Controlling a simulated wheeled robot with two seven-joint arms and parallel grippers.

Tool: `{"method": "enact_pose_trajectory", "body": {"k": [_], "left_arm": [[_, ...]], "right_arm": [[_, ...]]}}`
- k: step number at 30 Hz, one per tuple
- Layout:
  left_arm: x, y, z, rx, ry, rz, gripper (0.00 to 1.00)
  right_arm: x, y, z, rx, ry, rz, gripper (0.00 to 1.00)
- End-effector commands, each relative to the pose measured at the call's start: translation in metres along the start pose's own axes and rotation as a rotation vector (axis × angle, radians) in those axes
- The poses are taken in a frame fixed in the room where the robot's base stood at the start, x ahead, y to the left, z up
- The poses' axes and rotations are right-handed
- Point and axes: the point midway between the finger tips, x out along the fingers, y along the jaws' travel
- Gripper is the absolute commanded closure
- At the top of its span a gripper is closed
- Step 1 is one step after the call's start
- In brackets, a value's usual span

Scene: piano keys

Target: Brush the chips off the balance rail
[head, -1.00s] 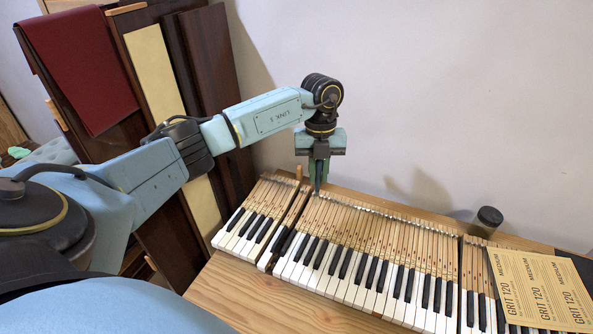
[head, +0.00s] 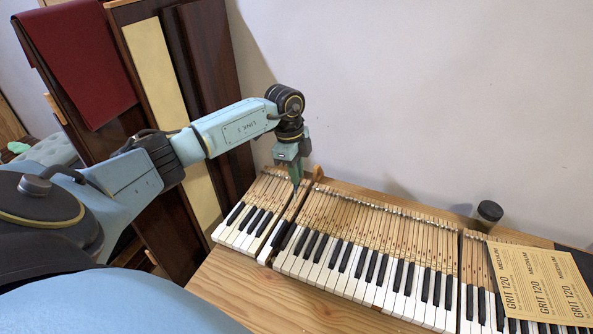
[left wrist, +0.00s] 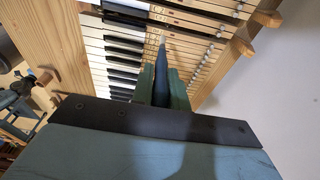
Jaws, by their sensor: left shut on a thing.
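My left gripper (head: 295,174) is shut on a slim dark brush (left wrist: 161,78) with a small pale tip, pointing down away from the wrist. In the head view the brush's lower end (head: 295,187) is over the narrow gap (head: 292,208) in the row of piano keys (head: 345,235), near the far part of the keys. I cannot tell whether the tip touches anything. The balance rail within the gap is too small and shaded to make out, and no chips can be told apart. My right gripper is not in view.
Key groups stand on both sides of the gap. Yellow grit 120 sandpaper sheets (head: 540,283) lie over the right-hand keys. A dark round container (head: 489,213) stands behind the keys. The wooden bench (head: 235,290) is bare in front. The wall is close behind.

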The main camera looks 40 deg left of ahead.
Motion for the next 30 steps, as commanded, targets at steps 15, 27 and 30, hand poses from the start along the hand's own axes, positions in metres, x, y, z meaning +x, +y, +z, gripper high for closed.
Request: {"method": "enact_pose_trajectory", "body": {"k": [15, 27, 30], "left_arm": [[0.043, 0.000, 0.006, 0.002, 0.000, 0.002, 1.00], [0.072, 0.000, 0.010, 0.002, 0.001, 0.001, 1.00], [0.075, 0.000, 0.011, 0.002, 0.001, 0.001, 1.00]], "right_arm": [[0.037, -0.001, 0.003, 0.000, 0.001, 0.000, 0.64], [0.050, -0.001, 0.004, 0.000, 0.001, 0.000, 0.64], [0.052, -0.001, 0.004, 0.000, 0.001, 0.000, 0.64]]}}
